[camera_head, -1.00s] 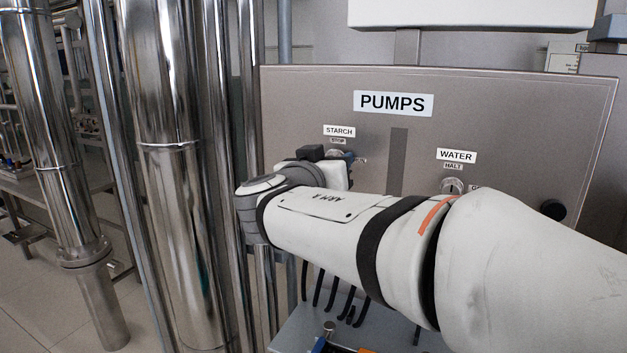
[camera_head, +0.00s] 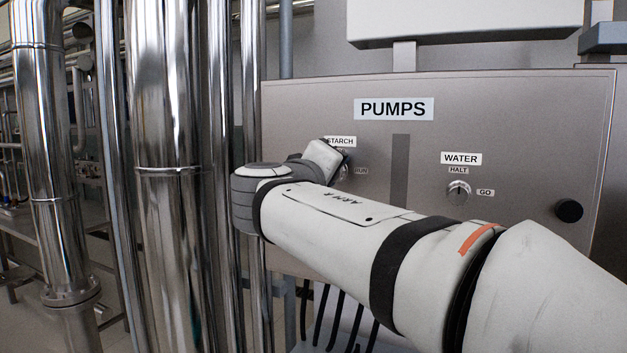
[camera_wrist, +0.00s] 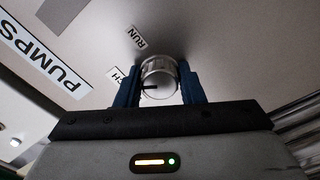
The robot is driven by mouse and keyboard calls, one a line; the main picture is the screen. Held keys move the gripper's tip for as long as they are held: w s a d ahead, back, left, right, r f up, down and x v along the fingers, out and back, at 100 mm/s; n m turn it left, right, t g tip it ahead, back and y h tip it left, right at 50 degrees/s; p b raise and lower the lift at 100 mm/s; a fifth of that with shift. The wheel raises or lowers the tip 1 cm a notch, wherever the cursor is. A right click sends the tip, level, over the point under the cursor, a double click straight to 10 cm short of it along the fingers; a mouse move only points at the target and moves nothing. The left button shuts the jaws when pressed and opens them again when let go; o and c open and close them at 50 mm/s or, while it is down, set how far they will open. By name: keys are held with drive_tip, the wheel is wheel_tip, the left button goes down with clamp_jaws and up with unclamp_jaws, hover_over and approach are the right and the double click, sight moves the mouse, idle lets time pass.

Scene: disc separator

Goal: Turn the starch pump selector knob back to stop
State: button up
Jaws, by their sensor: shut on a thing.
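The starch selector knob (camera_wrist: 160,84) is a round silver knob with a dark pointer line, on the grey pumps panel. My gripper (camera_wrist: 159,88) is shut on it, with one blue finger on each side. In the wrist view the panel looks strongly rotated; a RUN label (camera_wrist: 135,37) lies above the knob, and the pointer line points left, toward a partly hidden label ending in "CH". In the head view the STARCH label (camera_head: 342,141) is partly covered by my wrist. The RUN label (camera_head: 361,171) shows there. My wrist hides the stop label and most of the knob.
The WATER selector (camera_head: 459,191) is to the right, with HALT above it and GO beside it. A black round button (camera_head: 569,210) is farther right. Shiny vertical pipes (camera_head: 168,170) stand close to my arm's left. Cables hang below the panel.

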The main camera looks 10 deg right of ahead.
drive_tip(key=n, duration=0.6)
drive_tip(key=shift+f, duration=0.1)
idle(0.5)
drive_tip(key=o, duration=1)
drive_tip(key=shift+a, duration=0.1)
drive_tip(key=v, duration=0.7)
drive_tip(key=shift+s, duration=0.3)
drive_tip(key=shift+a, duration=0.1)
